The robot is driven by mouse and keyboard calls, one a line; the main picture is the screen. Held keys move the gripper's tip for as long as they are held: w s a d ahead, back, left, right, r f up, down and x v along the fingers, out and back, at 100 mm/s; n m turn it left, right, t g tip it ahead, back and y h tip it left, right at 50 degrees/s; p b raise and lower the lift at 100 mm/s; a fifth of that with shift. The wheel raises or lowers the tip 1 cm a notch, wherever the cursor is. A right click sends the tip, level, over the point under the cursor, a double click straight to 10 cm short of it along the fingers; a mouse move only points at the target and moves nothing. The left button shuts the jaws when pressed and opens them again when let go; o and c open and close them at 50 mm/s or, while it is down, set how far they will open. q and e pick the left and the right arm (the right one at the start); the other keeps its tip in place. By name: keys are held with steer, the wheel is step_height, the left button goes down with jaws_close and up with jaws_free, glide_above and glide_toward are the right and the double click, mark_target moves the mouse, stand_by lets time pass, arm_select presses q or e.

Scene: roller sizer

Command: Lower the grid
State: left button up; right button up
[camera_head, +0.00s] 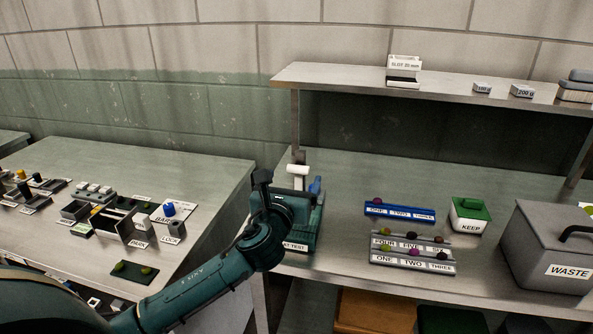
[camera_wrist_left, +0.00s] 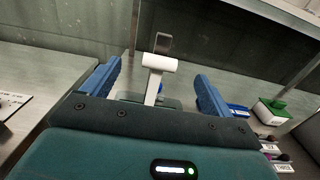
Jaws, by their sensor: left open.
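My left gripper (camera_head: 289,180) is open over a green bench device (camera_head: 310,228) at the left end of the right-hand table. The device's label is partly covered and reads "AT-TEST". A white bar-shaped handle (camera_head: 298,170) with a grey piece above it stands up beyond the gripper. In the left wrist view the white handle (camera_wrist_left: 158,63) shows between the two blue fingers of the open gripper (camera_wrist_left: 157,74), apart from both. I cannot clearly make out a grid; my gripper and arm hide much of the device. My right gripper is not in view.
A blue numbered rack (camera_head: 400,211), a grey numbered rack (camera_head: 412,260), a green-lidded KEEP box (camera_head: 470,214) and a grey WASTE bin (camera_head: 548,245) stand to the right. A shelf (camera_head: 340,78) runs above the table's back. The left table (camera_head: 200,170) holds several small parts.

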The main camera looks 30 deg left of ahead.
mark_target(297, 170)
arm_select(q)
steer(key=shift+x, duration=2.25)
